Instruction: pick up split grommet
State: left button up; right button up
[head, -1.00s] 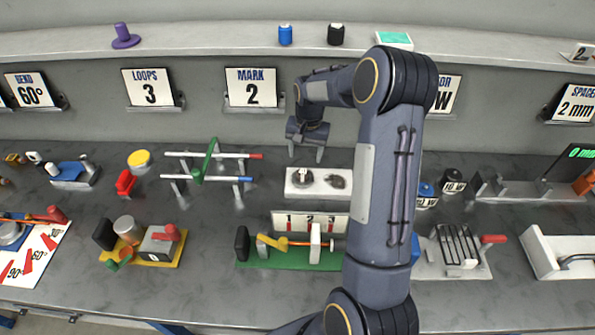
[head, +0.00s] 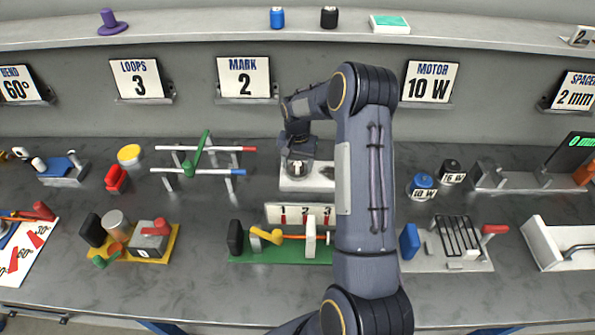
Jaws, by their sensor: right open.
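My right gripper (head: 297,168) points down over the left part of a small white plate (head: 308,186) in the middle of the bench. It is open, with its fingers on either side of a small grey piece on the plate. That piece is mostly hidden by the fingers, and I cannot tell if they touch it. A second small dark grey piece on the plate's right part is largely hidden by my right arm. These pieces are too small to tell which is the split grommet. My left gripper is not in view.
A rack with red-tipped and blue-tipped rods and a green lever (head: 201,153) stands left of the plate. A green-based fixture (head: 275,256) and a 1-2-3 card (head: 283,214) lie in front. Blue (head: 423,184) and black (head: 452,169) motor cylinders stand to the right.

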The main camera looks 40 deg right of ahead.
jog(key=shift+r, duration=0.1)
jog(key=c, duration=1.1)
jog(key=shift+o, duration=0.2)
jog(key=shift+r, duration=0.1)
